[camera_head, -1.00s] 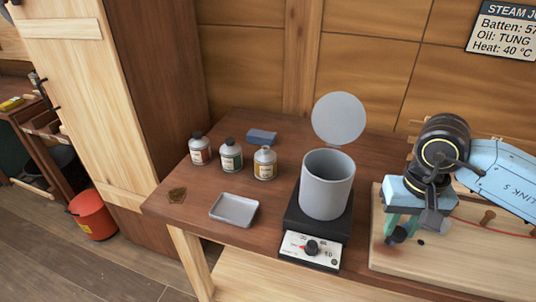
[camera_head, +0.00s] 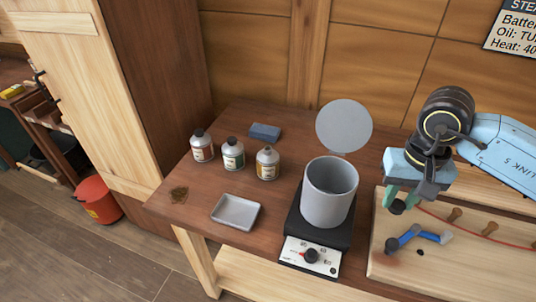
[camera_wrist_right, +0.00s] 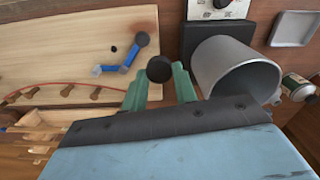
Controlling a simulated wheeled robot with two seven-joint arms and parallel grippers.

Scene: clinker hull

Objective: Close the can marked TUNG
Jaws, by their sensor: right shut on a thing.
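Several small cans stand in a row on the workbench in the head view: one with a reddish label (camera_head: 202,152), one with a green label (camera_head: 233,158) and one with a yellowish label (camera_head: 267,168). The first two have dark tops; the third has a paler top. I cannot read TUNG on any. My right gripper (camera_head: 397,201) is shut on a round black cap-like piece (camera_wrist_right: 159,69), held between its green fingers above the pale board, right of the grey pot. My left gripper is not in view.
The grey open pot (camera_head: 328,205), its round lid (camera_head: 344,126) raised, stands on a black heater (camera_head: 312,255) between my right gripper and the cans. A shallow tray (camera_head: 236,212) and blue block (camera_head: 265,131) lie near the cans. A blue jointed tool (camera_head: 416,236) lies on the board.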

